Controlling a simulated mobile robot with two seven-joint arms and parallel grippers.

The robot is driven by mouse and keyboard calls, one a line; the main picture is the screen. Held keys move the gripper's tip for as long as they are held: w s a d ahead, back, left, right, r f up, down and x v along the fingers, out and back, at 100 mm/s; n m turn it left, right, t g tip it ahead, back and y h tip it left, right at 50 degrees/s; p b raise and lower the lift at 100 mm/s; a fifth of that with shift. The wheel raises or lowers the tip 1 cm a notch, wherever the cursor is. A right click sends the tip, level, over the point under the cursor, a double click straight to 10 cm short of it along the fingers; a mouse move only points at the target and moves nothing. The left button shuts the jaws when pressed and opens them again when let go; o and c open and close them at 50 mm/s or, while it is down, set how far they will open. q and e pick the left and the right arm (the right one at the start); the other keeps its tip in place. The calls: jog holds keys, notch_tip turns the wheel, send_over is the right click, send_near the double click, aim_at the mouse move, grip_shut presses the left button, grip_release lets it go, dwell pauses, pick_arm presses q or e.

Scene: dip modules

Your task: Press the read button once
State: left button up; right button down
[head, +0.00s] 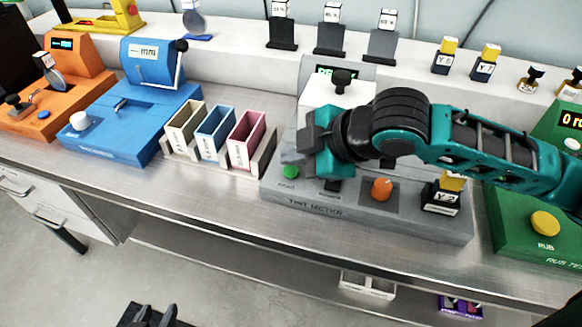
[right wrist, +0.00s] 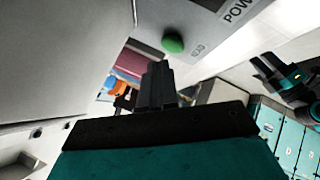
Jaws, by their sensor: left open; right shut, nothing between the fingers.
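The grey meter (head: 350,213) stands on the bench, its front label hard to read. A green button (head: 290,172) marked READ is at its left front corner. The button also shows in the right wrist view (right wrist: 173,43), just beyond and to the right of my fingertips. My right gripper (head: 310,140) is shut and empty, above and just right of the button in the head view. A gap to the button seems to show. My left gripper (head: 155,314) is open and empty, low at the bottom edge, away from the meter.
The meter also carries an orange knob (head: 381,188) and a yellow-topped module (head: 442,195). Left of it stand coloured bins (head: 247,141), a blue device (head: 135,120) and an orange device (head: 50,100). A green tester (head: 535,245) is at right. My right arm hides part of the meter.

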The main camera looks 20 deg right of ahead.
jog(key=shift+f, duration=0.1)
dwell(0.5)
jog(key=shift+f, duration=0.35)
jog(key=shift+f, duration=0.4)
dwell(0.7)
jog(key=shift+r+p, duration=0.85)
jog(key=shift+p, duration=0.45)
jog(key=shift+r, duration=0.1)
